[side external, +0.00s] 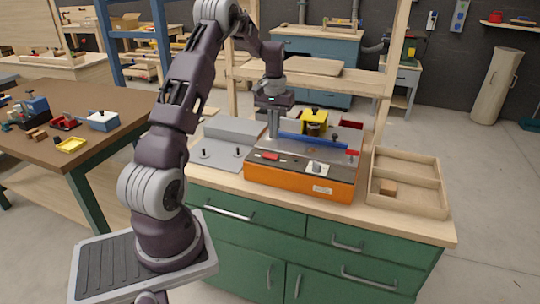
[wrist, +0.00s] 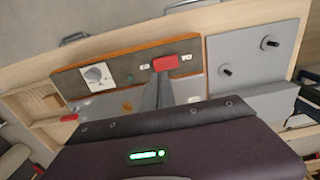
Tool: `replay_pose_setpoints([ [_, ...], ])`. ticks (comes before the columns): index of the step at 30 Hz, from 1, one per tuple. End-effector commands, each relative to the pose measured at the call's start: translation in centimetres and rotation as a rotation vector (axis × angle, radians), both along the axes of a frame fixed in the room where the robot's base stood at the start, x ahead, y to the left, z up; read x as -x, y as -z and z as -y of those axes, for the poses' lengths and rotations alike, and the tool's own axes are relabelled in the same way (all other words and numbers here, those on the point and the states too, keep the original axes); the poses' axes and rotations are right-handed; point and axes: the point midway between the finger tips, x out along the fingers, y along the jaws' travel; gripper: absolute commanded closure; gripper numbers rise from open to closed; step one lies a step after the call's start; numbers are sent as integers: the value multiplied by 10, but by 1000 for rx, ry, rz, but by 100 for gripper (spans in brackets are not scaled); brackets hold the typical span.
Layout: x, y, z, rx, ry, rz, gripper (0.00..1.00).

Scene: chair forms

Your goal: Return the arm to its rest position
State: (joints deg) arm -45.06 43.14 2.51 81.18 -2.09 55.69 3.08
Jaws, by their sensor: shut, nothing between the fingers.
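My gripper (side external: 273,130) points down over the back left part of the orange machine (side external: 297,181) on the green cabinet's wooden top. Its fingers are together with nothing between them. In the wrist view my gripper (wrist: 165,85) shows as narrow closed fingers, with the machine's red switch (wrist: 166,62) just beyond the tips. Whether the fingertips touch the machine cannot be told. My arm rises from its grey base plate at the left and bends over toward the bench.
A wooden tray (side external: 408,204) with a small block stands right of the machine. A grey plate with two black knobs (side external: 222,153) lies to its left. The machine carries a blue fence (side external: 312,142) and a yellow part (side external: 313,116). Wooden posts and a shelf stand behind.

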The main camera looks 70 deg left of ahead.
Motion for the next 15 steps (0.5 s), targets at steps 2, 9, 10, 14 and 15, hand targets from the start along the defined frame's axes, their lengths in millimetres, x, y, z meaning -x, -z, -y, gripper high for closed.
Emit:
replay_pose_setpoints([
  [2,0,-2,0,0,0,0,100],
  [9,0,-4,2,-1,4,1,100],
  [10,-2,-9,6,-5,11,6,100],
  [14,-10,-65,63,-46,109,59,100],
  [15,-9,-90,93,-64,161,85,100],
])
